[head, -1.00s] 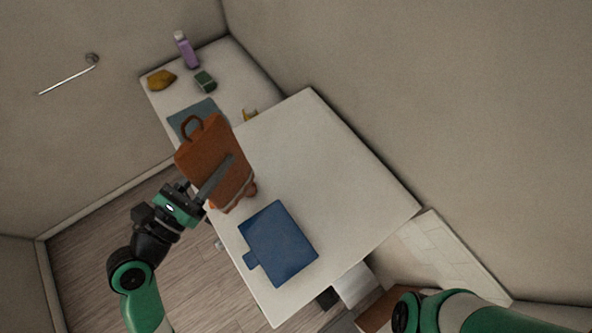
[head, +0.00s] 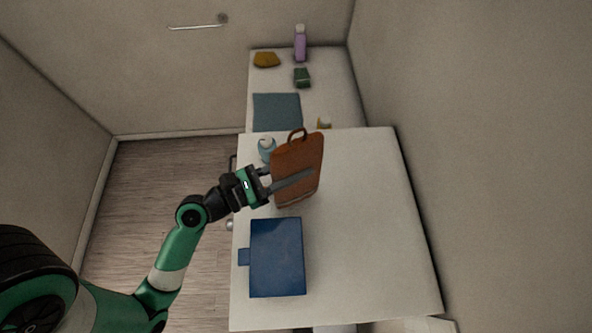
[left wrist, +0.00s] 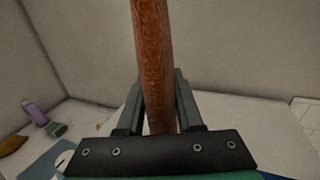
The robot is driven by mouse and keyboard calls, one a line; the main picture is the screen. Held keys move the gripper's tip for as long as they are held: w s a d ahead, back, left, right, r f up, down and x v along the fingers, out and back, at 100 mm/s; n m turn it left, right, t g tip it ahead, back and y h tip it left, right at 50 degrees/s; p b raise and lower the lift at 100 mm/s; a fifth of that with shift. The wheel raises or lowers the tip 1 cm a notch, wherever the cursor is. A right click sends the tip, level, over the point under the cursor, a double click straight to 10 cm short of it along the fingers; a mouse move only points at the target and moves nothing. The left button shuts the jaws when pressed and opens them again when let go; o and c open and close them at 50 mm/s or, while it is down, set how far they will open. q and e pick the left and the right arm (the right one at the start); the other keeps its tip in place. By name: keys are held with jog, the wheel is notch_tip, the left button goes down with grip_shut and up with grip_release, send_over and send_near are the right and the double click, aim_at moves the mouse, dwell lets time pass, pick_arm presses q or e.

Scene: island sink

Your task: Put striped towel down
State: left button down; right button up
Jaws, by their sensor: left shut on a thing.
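In the left wrist view the board (left wrist: 152,50) shows edge-on between the two fingers (left wrist: 158,85). I see no striped towel in any view. My right gripper is out of view.
A blue board (head: 277,257) lies flat in front of the brown one. A light-blue round object (head: 266,146) is behind my left gripper. A grey-blue mat (head: 277,112), yellow item (head: 266,60), green sponge (head: 302,77) and purple bottle (head: 300,45) are farther back. The counter's right side is clear.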

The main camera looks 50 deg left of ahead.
pick_arm(q)
jog(key=shift+f+b, duration=0.4)
jog(key=shift+f, duration=1.1)
jog(key=shift+f, duration=0.15)
jog(key=c, duration=0.6)
grip_release()
jog(key=shift+o, duration=0.2)
